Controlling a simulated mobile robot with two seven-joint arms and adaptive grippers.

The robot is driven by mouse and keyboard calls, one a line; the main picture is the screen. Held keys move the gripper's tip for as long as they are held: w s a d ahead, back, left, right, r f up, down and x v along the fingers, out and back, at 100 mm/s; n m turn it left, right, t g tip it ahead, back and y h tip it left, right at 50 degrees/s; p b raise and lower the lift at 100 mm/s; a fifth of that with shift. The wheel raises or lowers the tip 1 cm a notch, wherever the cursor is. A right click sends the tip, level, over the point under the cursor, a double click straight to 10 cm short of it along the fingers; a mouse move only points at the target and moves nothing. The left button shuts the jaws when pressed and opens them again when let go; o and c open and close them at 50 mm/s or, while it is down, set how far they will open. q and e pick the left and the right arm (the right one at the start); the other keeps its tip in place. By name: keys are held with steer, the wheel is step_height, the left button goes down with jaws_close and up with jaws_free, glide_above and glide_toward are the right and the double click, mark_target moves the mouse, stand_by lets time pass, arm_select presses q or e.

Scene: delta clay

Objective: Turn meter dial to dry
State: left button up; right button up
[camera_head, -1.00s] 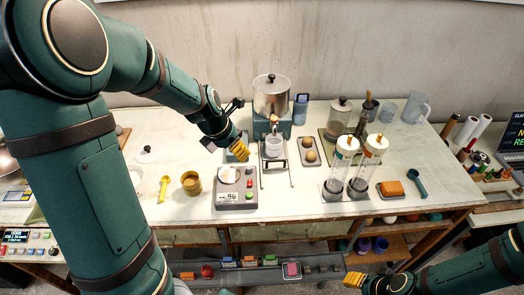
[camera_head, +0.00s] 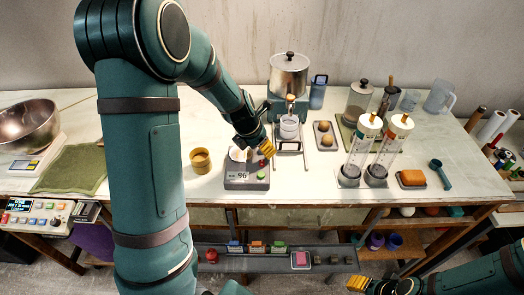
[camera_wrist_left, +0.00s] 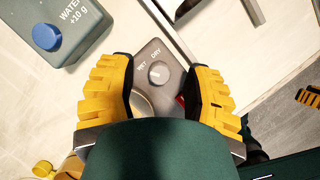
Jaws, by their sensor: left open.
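The dial's exact setting is too small to read. My left gripper (camera_head: 266,150) is over the back right part of the meter. In the wrist view its yellow fingers are open, one on each side of the dial, and do not touch it. My right gripper (camera_head: 357,284) is low in front of the bench, its opening unclear.
A teal box marked WATER +10 g (camera_wrist_left: 65,35) with a blue button is close to the left finger. A metal pot (camera_head: 289,75) and a stand are behind the meter. A mustard cup (camera_head: 200,161) is left of it. Two clear cylinders (camera_head: 361,150) stand to the right.

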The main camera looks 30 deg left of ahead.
arm_select(q)
steer(key=shift+w+f, duration=0.15)
steer(key=shift+f, duration=0.2)
jaws_close()
